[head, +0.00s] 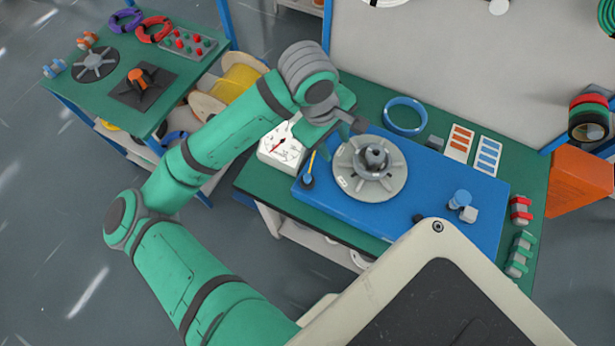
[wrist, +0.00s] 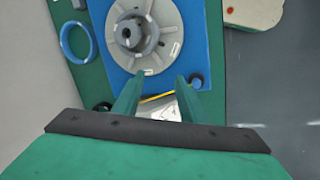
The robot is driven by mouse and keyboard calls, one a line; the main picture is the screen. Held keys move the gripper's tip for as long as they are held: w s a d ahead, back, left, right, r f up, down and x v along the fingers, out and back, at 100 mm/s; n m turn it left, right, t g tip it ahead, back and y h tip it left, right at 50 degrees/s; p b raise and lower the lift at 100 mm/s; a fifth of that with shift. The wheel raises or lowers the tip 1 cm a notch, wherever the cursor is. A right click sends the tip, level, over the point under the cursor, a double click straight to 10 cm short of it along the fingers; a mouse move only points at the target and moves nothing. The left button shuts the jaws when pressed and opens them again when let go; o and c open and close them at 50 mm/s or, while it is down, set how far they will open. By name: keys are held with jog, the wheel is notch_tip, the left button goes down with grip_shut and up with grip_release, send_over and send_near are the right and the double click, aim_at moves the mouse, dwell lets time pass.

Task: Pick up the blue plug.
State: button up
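The blue plug (head: 460,197) is a small blue piece beside a pale grey block (head: 468,214). It rests on the right part of the blue board (head: 330,205) on the green table. I cannot make it out in the wrist view. My gripper (head: 352,126) is above the far left part of the board, well to the left of the plug. In the wrist view my gripper (wrist: 159,77) has its two green fingers apart, with nothing held between them.
A grey round die (head: 372,185) stands on the board between my gripper and the plug. A blue ring (head: 405,116), a white gauge (head: 282,146), and red (head: 521,210) and green (head: 520,254) parts surround the board. Another green table (head: 120,55) stands left.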

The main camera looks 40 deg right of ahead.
aim_at(308, 176)
jog(key=w+a+y, duration=0.2)
jog(key=a+y, duration=0.1)
jog(key=a, duration=0.3)
jog(key=shift+n+t, duration=0.4)
jog(key=shift+n, duration=0.1)
notch_tip(308, 176, down, 11)
jog(key=shift+a+f, duration=0.1)
grip_shut()
